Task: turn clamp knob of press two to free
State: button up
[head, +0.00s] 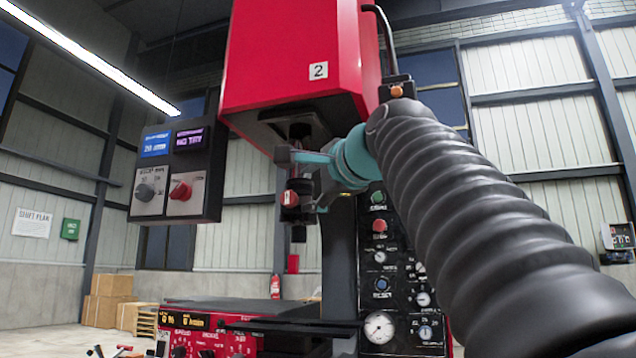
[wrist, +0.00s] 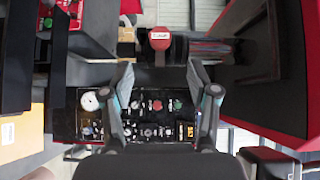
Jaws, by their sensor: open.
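Press two (head: 290,65) is a red machine head with a white "2" label. Under it, a red clamp knob (head: 289,199) with a pale label sits on the dark tool holder. In the wrist view the red knob (wrist: 160,38) shows its label, just beyond and between my fingertips. My gripper (head: 303,178) is teal and grey, beside the tool holder at the knob's height. Its two fingers are spread in the wrist view (wrist: 160,72), with nothing between the tips. The knob looks apart from both fingers. The label is too small to read.
A control box (head: 170,170) with two displays, a grey knob and a red knob hangs to the left. A panel (head: 385,270) with buttons and gauges stands behind my gripper. A dark table (head: 225,304) lies below. Cardboard boxes (head: 108,298) stand far left.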

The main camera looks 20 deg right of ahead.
jog(key=shift+s+d, duration=0.15)
jog(key=shift+s, duration=1.15)
